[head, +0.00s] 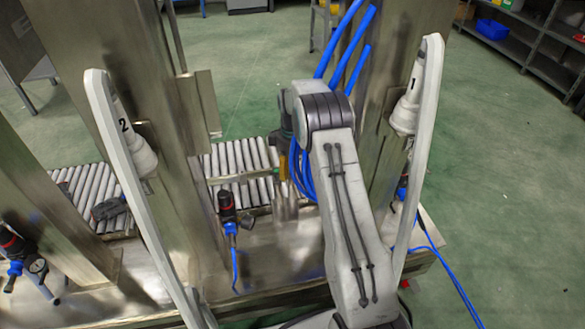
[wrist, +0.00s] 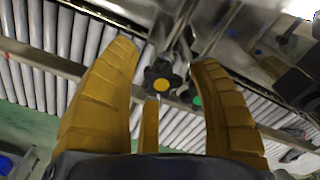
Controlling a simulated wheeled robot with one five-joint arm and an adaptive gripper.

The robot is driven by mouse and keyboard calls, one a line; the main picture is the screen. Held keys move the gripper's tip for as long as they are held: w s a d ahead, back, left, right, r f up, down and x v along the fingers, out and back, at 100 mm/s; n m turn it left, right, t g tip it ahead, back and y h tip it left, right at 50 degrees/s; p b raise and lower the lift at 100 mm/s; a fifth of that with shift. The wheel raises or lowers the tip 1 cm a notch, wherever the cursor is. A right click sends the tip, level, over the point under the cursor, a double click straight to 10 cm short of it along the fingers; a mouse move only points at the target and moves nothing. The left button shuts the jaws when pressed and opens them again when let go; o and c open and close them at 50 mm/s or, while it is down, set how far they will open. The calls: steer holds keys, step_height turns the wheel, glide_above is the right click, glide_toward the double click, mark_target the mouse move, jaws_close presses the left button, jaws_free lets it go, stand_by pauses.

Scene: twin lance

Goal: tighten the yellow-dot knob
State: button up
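The yellow-dot knob (wrist: 162,83) is a black lobed knob with a yellow centre. It shows near the middle of the wrist view, between the fingers of my gripper (wrist: 166,56) in the picture. My gripper is open, its yellow ribbed fingers well apart on either side of the knob, and I see no finger touching it. A thinner yellow part of the gripper reaches up just below the knob. I cannot tell how far the knob is from the fingertips. In the head view my gripper (head: 283,166) is partly hidden by my arm, and I cannot make out the knob there.
A green-dot knob (wrist: 196,100) sits just right of the yellow-dot knob, close to the right finger. Steel posts (head: 165,110) flank my arm. A roller conveyor (head: 230,158) runs behind. A black and blue regulator (head: 228,212) and blue hoses (head: 352,45) are close by.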

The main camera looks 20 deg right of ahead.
steer(key=shift+f, duration=0.1)
steer(key=c, duration=1)
steer(key=shift+s, duration=0.1)
steer(key=shift+m+p, duration=0.3)
steer(key=shift+p, duration=0.05)
steer(key=shift+m, duration=0.5)
steer(key=shift+f, duration=0.1)
steer(key=o, duration=1.2)
steer(key=shift+c, duration=0.2)
steer(key=shift+r, duration=0.25)
